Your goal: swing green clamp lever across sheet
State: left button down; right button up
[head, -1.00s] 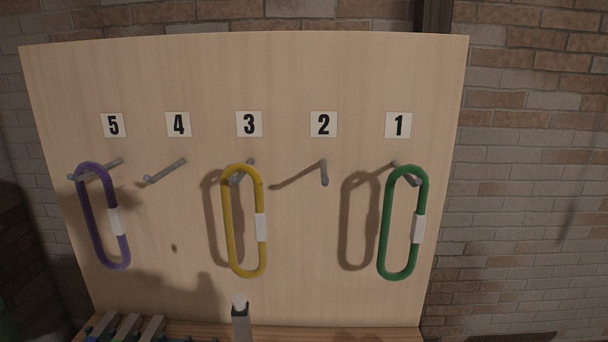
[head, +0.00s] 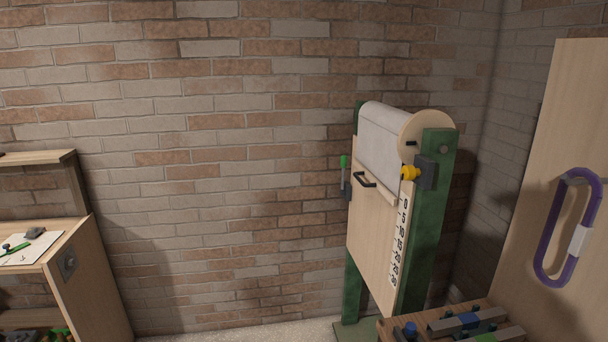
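A paper roll stand with green posts (head: 426,225) stands against the brick wall, right of centre in the head view. A white sheet (head: 383,140) hangs from the roll at its top, over a wooden board (head: 368,237) with a number scale. A lever with a green grip (head: 344,162) stands upright at the board's left edge. A yellow knob (head: 410,173) sits on a dark block at the right post. A dark handle (head: 364,180) is near the sheet's lower edge. Neither of my grippers is in view.
A wooden desk (head: 75,252) with a paper sheet and small items stands at the left. A bench with tools (head: 470,323) juts in at the lower right. Floor (head: 240,331) shows between desk and stand.

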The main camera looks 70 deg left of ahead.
aim_at(344, 160)
jog(key=u, duration=1.9)
jog(key=i+j, duration=2.55)
jog(key=i+z, duration=0.05)
